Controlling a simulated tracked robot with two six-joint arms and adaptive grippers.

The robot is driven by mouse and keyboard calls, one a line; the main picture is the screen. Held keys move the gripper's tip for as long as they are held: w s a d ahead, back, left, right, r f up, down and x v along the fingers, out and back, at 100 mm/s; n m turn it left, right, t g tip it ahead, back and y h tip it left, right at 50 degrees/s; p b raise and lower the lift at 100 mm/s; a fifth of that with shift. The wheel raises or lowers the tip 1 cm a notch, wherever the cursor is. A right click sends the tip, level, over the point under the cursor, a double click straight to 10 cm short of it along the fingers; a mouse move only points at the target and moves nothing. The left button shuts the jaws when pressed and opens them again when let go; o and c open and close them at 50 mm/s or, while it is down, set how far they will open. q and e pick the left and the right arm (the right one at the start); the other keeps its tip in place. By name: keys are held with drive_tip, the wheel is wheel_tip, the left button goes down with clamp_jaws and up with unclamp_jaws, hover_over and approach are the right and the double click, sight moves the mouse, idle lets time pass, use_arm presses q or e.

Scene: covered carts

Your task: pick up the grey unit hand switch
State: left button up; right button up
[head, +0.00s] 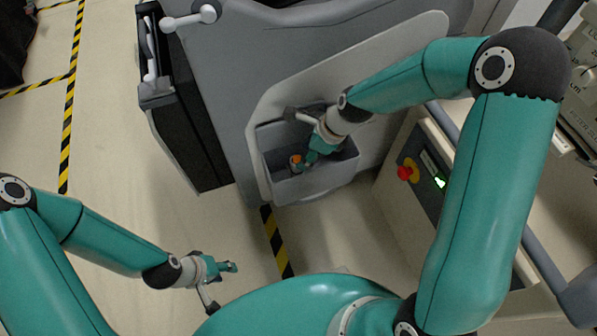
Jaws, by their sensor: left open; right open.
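A small object with an orange top, which looks like the grey unit hand switch (296,164), sits in the grey bin (310,188) on the side of the grey unit. Its lower part is hard to make out. My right gripper (311,156) is open and reaches down into the bin, with its fingertips just to the right of the orange top. I cannot tell whether they touch it. My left gripper (232,267) is open and empty, low over the floor at the lower left of the bin.
The large grey unit (240,60) fills the upper middle, with a black side box (185,130) at its left. A panel with a red button (404,173) stands right of the bin.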

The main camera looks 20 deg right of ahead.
sight(299, 160)
drive_tip(key=shift+b+x, duration=0.9)
drive_tip(key=shift+x, duration=1.85)
drive_tip(key=shift+d, duration=0.1)
clamp_jaws()
